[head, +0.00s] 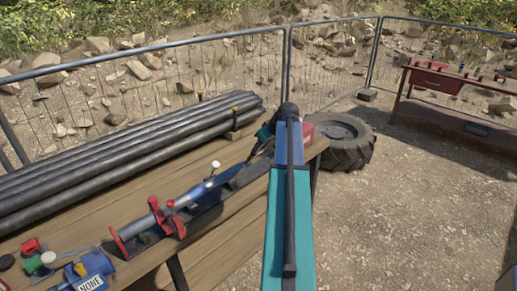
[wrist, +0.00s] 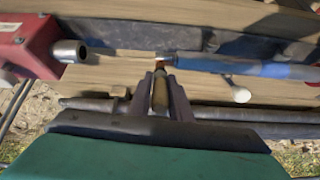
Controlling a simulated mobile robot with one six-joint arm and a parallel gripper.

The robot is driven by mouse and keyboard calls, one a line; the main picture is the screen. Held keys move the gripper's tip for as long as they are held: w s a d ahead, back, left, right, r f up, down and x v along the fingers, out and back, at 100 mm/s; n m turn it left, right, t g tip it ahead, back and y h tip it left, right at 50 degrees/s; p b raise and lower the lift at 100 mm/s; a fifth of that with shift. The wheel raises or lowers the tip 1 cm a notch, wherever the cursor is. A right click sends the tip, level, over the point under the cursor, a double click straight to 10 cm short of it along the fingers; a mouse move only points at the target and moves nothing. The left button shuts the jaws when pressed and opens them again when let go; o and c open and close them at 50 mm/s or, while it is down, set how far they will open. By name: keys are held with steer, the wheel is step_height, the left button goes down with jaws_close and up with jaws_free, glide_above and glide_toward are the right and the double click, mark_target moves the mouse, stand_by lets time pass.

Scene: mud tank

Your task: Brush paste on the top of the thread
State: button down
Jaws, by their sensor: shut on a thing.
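A blue and grey rod (head: 222,173) lies along the bench, and its blue part shows in the wrist view (wrist: 250,67). Its narrower left end (wrist: 178,60) in the wrist view seems to be the threaded end, but thread detail is too blurred to tell. My gripper (wrist: 160,82) is shut on a brush (wrist: 160,96) with a yellowish handle. The brush's brownish tip is at the rod's narrow end in the picture; I cannot tell if they touch. In the head view, my gripper (head: 264,134) is beyond my teal arm, near the rod's far end, and the brush is mostly hidden.
A red box (wrist: 28,38) with a metal socket (wrist: 68,52) faces the rod end. Red clamps (head: 165,215) hold the rod on the wooden bench (head: 225,225). Long pipes (head: 120,150) lie behind. A blue tin (head: 92,278) stands front left; a tyre (head: 350,150) lies right.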

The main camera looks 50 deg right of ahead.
steer(key=shift+a, duration=0.2)
steer(key=shift+a, duration=0.6)
steer(key=shift+a, duration=0.15)
steer(key=shift+w+a, duration=0.1)
steer(key=shift+a, duration=0.35)
stand_by(0.4)
steer(key=shift+d, duration=0.65)
steer(key=shift+d, duration=0.6)
